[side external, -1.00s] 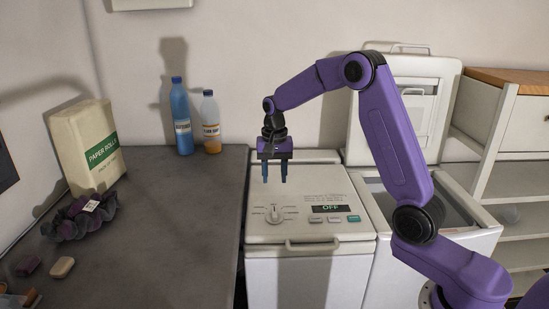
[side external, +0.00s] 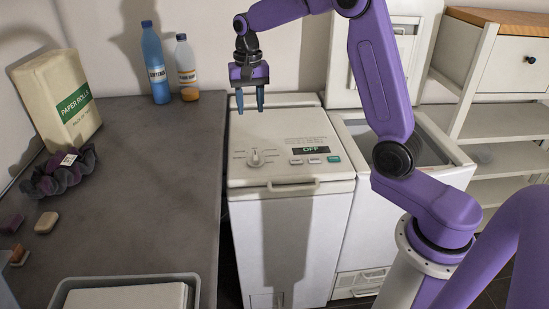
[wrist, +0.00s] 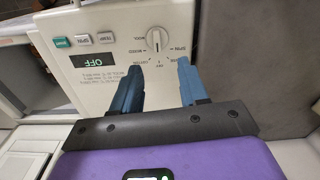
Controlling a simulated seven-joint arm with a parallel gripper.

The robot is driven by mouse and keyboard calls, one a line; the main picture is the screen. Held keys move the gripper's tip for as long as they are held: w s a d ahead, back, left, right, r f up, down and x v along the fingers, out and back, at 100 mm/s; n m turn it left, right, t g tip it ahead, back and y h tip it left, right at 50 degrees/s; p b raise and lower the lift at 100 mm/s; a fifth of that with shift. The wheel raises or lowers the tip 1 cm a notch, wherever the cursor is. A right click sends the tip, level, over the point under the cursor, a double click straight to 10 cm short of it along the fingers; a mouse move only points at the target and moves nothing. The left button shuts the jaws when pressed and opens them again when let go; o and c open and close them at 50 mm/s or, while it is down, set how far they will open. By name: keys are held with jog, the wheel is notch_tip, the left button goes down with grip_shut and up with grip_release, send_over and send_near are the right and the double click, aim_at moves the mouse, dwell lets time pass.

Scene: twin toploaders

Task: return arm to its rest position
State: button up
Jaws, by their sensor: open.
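My gripper (side external: 250,100) hangs fingers-down above the rear left part of the closed toploader (side external: 290,150) in the side external view. Its two blue fingers are apart with nothing between them. In the wrist view the open fingers (wrist: 157,85) point toward the control panel, with the dial (wrist: 156,39) just past their tips. The panel display (wrist: 90,60) reads OFF. My arm is raised and bent over the machines.
A second toploader (side external: 458,160) with its lid up stands to the right. A grey counter (side external: 150,200) lies left, holding a blue bottle (side external: 155,65), an orange-labelled bottle (side external: 187,70), a paper rolls pack (side external: 58,100) and a dark scrunchie (side external: 60,175). Shelves (side external: 510,125) stand far right.

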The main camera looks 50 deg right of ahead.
jog(key=s+a+n, duration=0.5)
jog(key=s, duration=0.3)
jog(key=s+a+n, duration=0.5)
jog(key=s, duration=0.3)
jog(key=s+d+f+n, duration=0.1)
jog(key=s+n, duration=0.4)
jog(key=s, duration=0.5)
jog(key=s+d+f+n, duration=0.1)
jog(key=s+f+n, duration=0.1)
jog(key=s+n, duration=0.3)
jog(key=s, duration=0.4)
jog(key=shift+s+d, duration=0.2)
jog(key=shift+s, duration=0.15)
jog(key=shift+w, duration=0.1)
jog(key=shift+c, duration=0.3)
